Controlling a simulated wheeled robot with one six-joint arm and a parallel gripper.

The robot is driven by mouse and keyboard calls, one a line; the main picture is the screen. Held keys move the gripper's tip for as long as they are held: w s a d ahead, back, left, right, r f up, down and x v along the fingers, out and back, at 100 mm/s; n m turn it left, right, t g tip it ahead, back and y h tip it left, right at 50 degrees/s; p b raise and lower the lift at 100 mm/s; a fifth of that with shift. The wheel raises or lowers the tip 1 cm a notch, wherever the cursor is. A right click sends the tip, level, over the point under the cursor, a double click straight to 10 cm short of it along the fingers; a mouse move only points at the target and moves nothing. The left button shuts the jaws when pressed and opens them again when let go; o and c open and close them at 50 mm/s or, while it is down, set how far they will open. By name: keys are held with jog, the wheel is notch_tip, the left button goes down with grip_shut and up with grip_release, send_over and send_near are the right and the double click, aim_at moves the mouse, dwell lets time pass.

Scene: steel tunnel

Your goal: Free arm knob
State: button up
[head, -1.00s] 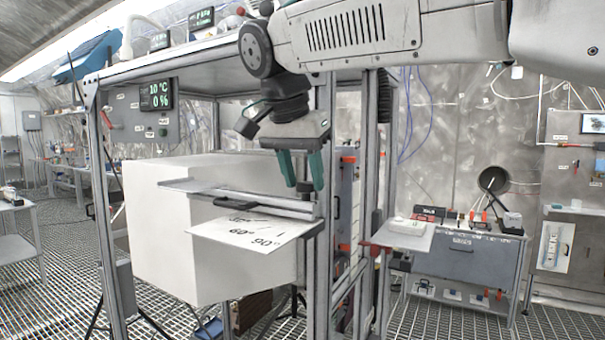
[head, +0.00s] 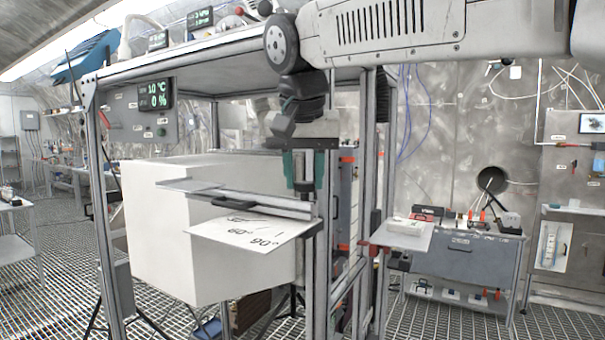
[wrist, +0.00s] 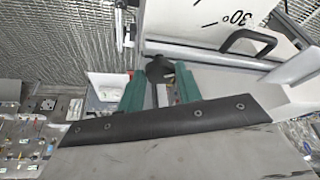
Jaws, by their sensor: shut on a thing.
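A black round knob (wrist: 158,70) sits between the green fingertips of my gripper (wrist: 160,80) in the wrist view, at the side of the metal arm near the angle plate. In the head view my gripper (head: 304,172) points down at the right end of the flat metal arm (head: 235,197), one green finger on each side; its grip on the knob is partly hidden there. My gripper is shut on the knob. The white angle plate (head: 250,236), printed with degree marks, lies below the arm; it also shows in the wrist view (wrist: 200,22).
A large white block (head: 155,225) fills the metal frame left of the gripper. A frame post (head: 322,270) stands close by the gripper, under a shelf (head: 200,58). A grey workbench (head: 455,258) with tools stands to the right. A black handle (wrist: 248,40) is near the plate.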

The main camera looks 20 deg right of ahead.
jog(key=n, duration=0.1)
jog(key=n+y, duration=0.1)
jog(key=n, duration=0.2)
jog(key=shift+s+d+t+y, duration=0.1)
jog(key=shift+d+t+y, duration=0.2)
jog(key=shift+d+y, duration=0.1)
jog(key=shift+d+n+y, duration=0.1)
jog(key=shift+n+y, duration=0.6)
jog(key=shift+n, duration=1.4)
jog(key=o, duration=1)
